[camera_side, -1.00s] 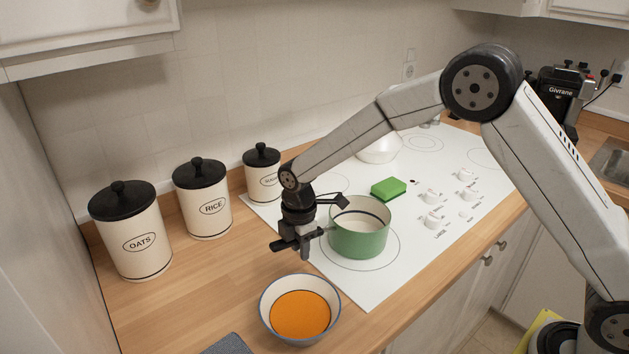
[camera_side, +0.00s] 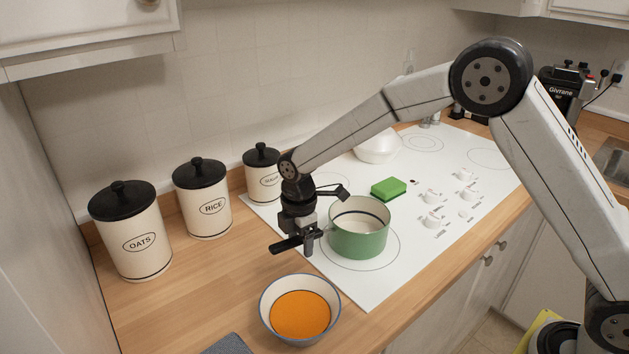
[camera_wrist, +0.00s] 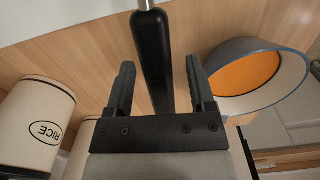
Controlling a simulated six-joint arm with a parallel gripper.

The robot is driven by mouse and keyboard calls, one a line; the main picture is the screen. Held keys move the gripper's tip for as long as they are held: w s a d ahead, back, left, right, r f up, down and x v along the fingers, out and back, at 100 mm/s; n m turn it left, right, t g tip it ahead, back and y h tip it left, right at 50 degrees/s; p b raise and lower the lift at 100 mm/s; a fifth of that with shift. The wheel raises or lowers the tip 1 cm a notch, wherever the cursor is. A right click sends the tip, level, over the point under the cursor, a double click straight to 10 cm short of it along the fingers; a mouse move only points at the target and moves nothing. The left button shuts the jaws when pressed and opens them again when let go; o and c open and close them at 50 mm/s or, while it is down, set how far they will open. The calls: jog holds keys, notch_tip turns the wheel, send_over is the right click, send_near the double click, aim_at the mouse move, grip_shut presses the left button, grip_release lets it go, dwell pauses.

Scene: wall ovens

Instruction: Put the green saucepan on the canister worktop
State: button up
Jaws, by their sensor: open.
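The green saucepan (camera_side: 358,240) stands upright on the front left ring of the white hob in the side view, empty inside. Its black handle (camera_side: 286,244) points left, past the hob's edge. My gripper (camera_side: 308,240) is at this handle, to the left of the pan. In the wrist view my gripper (camera_wrist: 160,85) is open, with the black handle (camera_wrist: 151,50) between its two fingers and gaps on both sides. The saucepan's body is out of the wrist view. The canister worktop (camera_side: 200,290) is the wooden counter left of the hob.
Canisters marked OATS (camera_side: 133,232) and RICE (camera_side: 205,205) and a smaller one (camera_side: 262,178) line the wall. A bowl with orange contents (camera_side: 300,314) sits at the worktop's front. A green sponge (camera_side: 388,189) and a white bowl (camera_side: 378,148) are on the hob. Mid-worktop is clear.

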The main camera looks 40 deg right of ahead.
jog(key=shift+d+r, duration=0.15)
jog(key=shift+r, duration=2.5)
jog(key=s+d+f+m+t, duration=0.1)
jog(key=s+d+m, duration=0.4)
jog(key=s+m, duration=0.3)
jog(key=s+d+f+m+t, duration=0.1)
jog(key=s+d+m, duration=0.5)
jog(key=s+m, duration=0.3)
jog(key=s, duration=0.3)
jog(key=shift+s+d+f+t, duration=0.15)
jog(key=shift+s+d+t, duration=0.15)
jog(key=shift+c, duration=0.4)
